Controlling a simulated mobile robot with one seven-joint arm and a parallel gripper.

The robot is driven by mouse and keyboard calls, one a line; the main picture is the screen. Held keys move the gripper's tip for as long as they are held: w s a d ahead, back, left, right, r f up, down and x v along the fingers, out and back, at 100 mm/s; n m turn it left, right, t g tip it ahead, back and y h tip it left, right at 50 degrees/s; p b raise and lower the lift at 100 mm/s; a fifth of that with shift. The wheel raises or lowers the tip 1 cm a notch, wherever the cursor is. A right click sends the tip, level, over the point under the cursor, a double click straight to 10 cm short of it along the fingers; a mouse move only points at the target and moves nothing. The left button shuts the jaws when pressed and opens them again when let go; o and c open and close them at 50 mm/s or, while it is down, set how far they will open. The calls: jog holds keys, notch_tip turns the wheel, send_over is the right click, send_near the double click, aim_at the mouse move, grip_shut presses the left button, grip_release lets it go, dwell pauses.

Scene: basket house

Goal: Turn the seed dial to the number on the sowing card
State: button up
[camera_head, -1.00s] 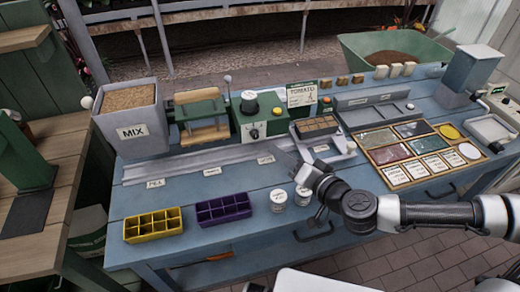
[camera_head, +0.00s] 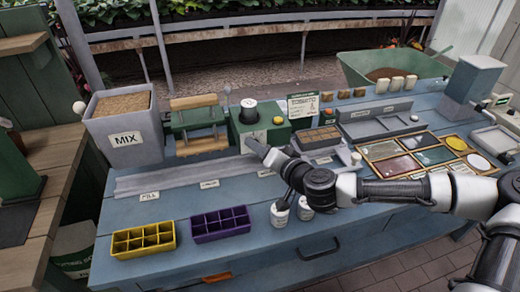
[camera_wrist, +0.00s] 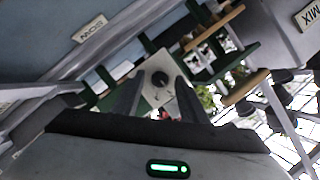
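The seed dial (camera_wrist: 160,79) is a small black knob on a pale panel, on the front of the green sowing unit (camera_head: 238,128). In the wrist view it sits just beyond and between my fingertips, with small marks around it too small to read. In the head view my gripper (camera_head: 258,146) is right in front of the panel and largely hides the dial. In the wrist view my gripper (camera_wrist: 158,92) is open, its two dark fingers apart, with nothing visibly held. The sowing card (camera_head: 301,105) stands right of the unit, headed TOMATO; its smaller print is unreadable.
A black-and-white hopper (camera_head: 249,111) tops the unit, with a yellow button (camera_head: 278,120) beside it. The grey MIX bin (camera_head: 125,132) stands left.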

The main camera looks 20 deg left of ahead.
grip_shut()
jog(key=shift+f+b, duration=0.1)
jog(key=shift+b, duration=0.25)
jog(key=shift+w+d+f+m+t+y+b, duration=0.1)
jog(key=shift+m+y+b, duration=0.5)
jog(key=shift+m+b, duration=0.65)
jog(key=shift+s+d+f+m+t+y+b, duration=0.1)
jog(key=shift+m+y+b, duration=0.5)
jog(key=shift+m+b, duration=0.6)
jog(key=shift+w+f+m+t+y+b, duration=0.1)
jog(key=shift+m+y+b, duration=0.5)
jog(key=shift+m+b, duration=0.65)
jog(key=shift+r, duration=0.1)
